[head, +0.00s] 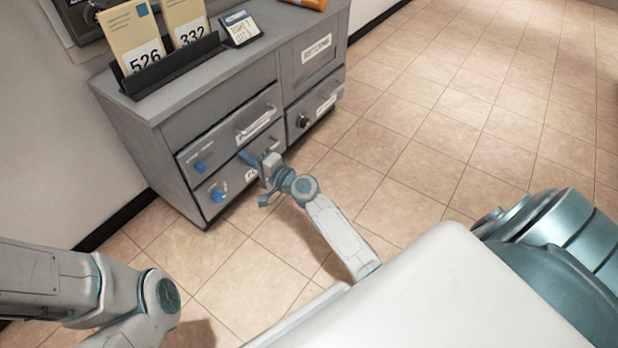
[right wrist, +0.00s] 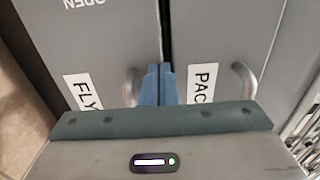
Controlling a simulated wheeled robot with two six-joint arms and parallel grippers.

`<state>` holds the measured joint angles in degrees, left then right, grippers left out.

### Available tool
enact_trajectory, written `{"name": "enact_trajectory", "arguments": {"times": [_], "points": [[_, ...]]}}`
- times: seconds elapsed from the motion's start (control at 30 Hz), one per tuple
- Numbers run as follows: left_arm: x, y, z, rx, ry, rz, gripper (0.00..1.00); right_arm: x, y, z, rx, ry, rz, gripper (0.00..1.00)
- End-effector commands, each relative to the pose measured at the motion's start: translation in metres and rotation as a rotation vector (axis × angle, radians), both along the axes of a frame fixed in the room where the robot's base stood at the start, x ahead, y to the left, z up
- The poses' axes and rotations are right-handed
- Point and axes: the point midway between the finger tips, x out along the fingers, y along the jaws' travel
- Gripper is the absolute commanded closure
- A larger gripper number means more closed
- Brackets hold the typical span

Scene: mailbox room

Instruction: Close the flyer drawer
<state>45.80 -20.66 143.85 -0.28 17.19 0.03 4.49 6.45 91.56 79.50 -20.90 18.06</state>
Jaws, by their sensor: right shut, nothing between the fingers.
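The flyer drawer (head: 232,190) is the lower left drawer of the grey cabinet, with a blue round piece at its left end. Its front looks close to flush; a small gap cannot be ruled out. In the right wrist view its front (right wrist: 95,55) bears a label starting "FLY" and a curved handle. My right gripper (head: 248,158) is shut and empty, its blue fingertips (right wrist: 161,72) at the seam between this drawer and the one labelled "PAC". Whether they touch is unclear. My left arm shows at the lower left of the head view; its gripper is not visible.
The upper left drawer (head: 229,133) and the lower right drawer (head: 316,106) look shut. The cabinet top (head: 236,71) holds a dark rack (head: 172,68) of numbered envelopes and a small device (head: 240,29). The tiled floor (head: 420,150) to the right is clear.

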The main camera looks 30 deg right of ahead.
Motion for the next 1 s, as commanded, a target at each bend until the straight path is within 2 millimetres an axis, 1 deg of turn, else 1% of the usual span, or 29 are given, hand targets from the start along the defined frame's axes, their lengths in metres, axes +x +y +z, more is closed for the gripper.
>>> {"name": "enact_trajectory", "arguments": {"times": [0.03, 0.27, 0.37, 0.43, 0.57, 0.7, 0.8, 0.9, 1.0], "points": [[0.0, 0.0, 0.0, 0.0, 0.0, 0.0, 0.41, 0.005, 0.0, 0.004, 0.001, -0.008, -0.005, 1.0], [0.0, 0.0, -0.001, 0.0, -0.001, 0.0, 0.41, 0.005, 0.0, 0.004, 0.001, -0.009, -0.007, 1.0], [0.0, 0.0, 0.0, 0.0, -0.001, 0.0, 0.41, 0.003, -0.001, 0.004, 0.001, -0.008, -0.007, 1.0], [0.0, 0.0, 0.002, -0.001, -0.001, 0.0, 0.41, -0.003, -0.004, 0.004, 0.0, -0.008, -0.007, 1.0], [0.0, 0.0, 0.007, -0.001, -0.001, 0.0, 0.41, -0.026, -0.011, 0.004, -0.001, -0.004, -0.005, 1.0], [0.0, 0.0, 0.01, -0.001, -0.001, 0.0, 0.41, -0.055, -0.022, 0.003, -0.001, -0.003, -0.005, 1.0], [0.0, 0.0, 0.01, -0.001, -0.001, 0.0, 0.41, -0.074, -0.028, 0.002, -0.003, -0.003, -0.004, 1.0], [0.0, 0.0, 0.009, -0.001, -0.001, 0.0, 0.41, -0.089, -0.034, 0.001, -0.002, -0.003, -0.004, 1.0], [0.0, 0.0, 0.008, -0.001, -0.002, 0.0, 0.41, -0.098, -0.037, 0.001, -0.002, -0.003, -0.004, 1.0]]}}
